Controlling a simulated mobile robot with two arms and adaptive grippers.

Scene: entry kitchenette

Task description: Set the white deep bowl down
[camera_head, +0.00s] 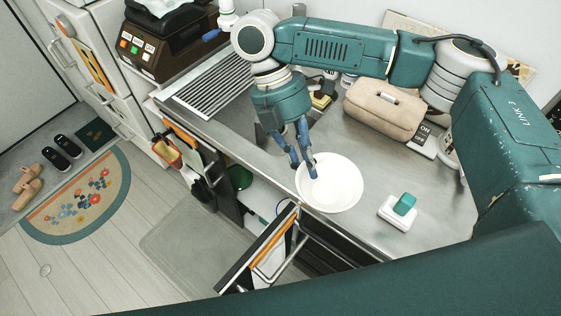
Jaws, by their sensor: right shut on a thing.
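The white deep bowl (338,188) is at the front part of the steel counter (370,150), near its edge. My right gripper (304,168) points down at the bowl's left rim, with its blue fingers shut on the rim. The bowl looks level. I cannot tell whether its base touches the counter. My left gripper is not in view.
A white dish with a teal sponge (404,204) lies right of the bowl. A beige bag (384,108) stands behind. A ridged drainboard (212,92) is at the left. An open cabinet door (258,250) juts out below the counter's front edge.

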